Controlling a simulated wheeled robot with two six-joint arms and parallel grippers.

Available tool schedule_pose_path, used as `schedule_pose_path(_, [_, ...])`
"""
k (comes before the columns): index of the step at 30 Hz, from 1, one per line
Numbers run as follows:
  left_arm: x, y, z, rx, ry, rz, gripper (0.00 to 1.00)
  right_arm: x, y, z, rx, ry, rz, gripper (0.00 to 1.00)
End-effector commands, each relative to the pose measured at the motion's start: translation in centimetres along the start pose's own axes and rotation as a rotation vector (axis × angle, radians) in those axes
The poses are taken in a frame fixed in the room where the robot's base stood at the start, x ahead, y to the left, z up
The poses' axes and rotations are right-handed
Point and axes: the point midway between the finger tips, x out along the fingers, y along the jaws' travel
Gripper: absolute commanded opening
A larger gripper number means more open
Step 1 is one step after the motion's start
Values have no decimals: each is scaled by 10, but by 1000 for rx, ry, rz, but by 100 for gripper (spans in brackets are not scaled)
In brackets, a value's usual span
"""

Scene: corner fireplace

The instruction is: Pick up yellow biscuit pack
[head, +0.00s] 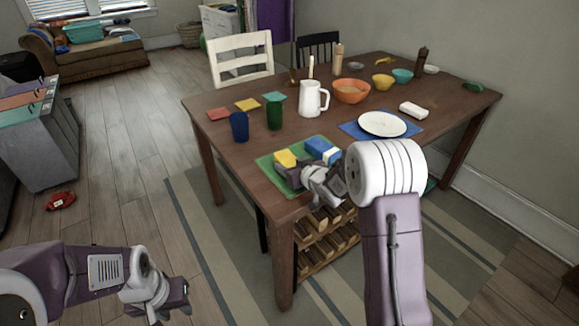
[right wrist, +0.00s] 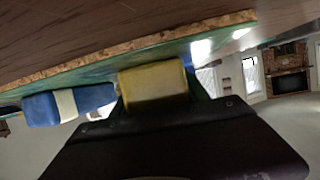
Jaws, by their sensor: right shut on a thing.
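The yellow biscuit pack (head: 285,158) is at the green mat (head: 265,165) on the near left corner of the wooden table. My right gripper (head: 287,172) is shut on it, with the fingers hiding part of the pack. The pack also shows between the fingers in the right wrist view (right wrist: 153,83). I cannot tell whether it touches the mat. A blue pack with a white band (head: 321,149) lies just to its right. My left gripper (head: 175,299) is low at the left, away from the table; its finger gap is not clear.
A blue cup (head: 239,126), a green cup (head: 274,115) and a white pitcher (head: 313,99) stand behind the mat. A white plate (head: 382,123) lies on a blue mat to the right. A rack (head: 330,240) stands below the table. Floor at left is mostly clear.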

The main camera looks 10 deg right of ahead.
Motion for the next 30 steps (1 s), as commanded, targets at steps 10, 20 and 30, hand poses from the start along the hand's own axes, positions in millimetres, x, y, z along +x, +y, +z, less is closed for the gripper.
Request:
schedule_pose_path(10, [-10,0,-1,0,0,0,36,-7,0,-18,-1,4,0,6])
schedule_pose_path(20, [-52,1,-5,0,0,0,36,-15,41,-74,0,2,2,6])
schedule_pose_path(30, [-92,2,-10,0,0,0,36,-8,103,-115,0,0,0,6])
